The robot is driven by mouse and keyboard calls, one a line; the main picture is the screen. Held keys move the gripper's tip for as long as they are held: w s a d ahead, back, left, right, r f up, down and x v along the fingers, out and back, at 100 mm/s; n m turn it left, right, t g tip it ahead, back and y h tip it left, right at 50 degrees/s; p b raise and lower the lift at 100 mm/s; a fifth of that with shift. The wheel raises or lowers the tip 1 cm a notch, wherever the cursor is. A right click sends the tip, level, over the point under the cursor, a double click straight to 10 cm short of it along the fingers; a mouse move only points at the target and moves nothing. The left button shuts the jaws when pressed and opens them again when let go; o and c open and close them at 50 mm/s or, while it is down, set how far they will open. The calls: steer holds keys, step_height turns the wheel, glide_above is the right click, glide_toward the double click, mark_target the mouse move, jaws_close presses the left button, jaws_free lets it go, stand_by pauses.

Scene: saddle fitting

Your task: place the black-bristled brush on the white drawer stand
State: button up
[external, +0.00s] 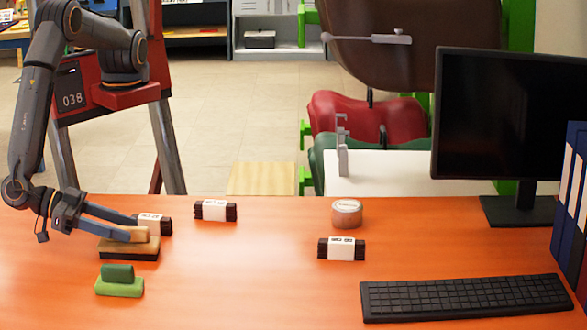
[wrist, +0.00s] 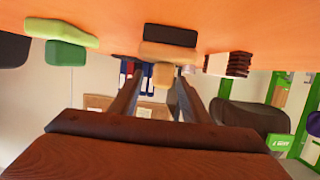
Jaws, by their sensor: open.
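The black-bristled brush (external: 128,252) lies at the left of the orange desk, dark bristles down, with a tan body and a smaller tan handle block on top. My gripper (external: 136,231) is at its handle, fingers reaching in from the left. In the wrist view, which looks upside down, the brush (wrist: 168,50) is ahead, with its handle between the two open fingers (wrist: 160,80). I cannot tell whether they touch it. A white top (external: 385,172), seemingly the white drawer stand, is behind the desk at centre right; its drawers are hidden.
A green brush-like block (external: 119,286) lies just in front. Dark bundles with white labels lie behind (external: 155,224), further right (external: 215,210) and at centre (external: 341,249). A tape roll (external: 347,213), keyboard (external: 465,297) and monitor (external: 508,125) are to the right. The desk's middle is mostly clear.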

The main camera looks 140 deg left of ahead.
steer(key=shift+x, duration=0.9)
jaws_close()
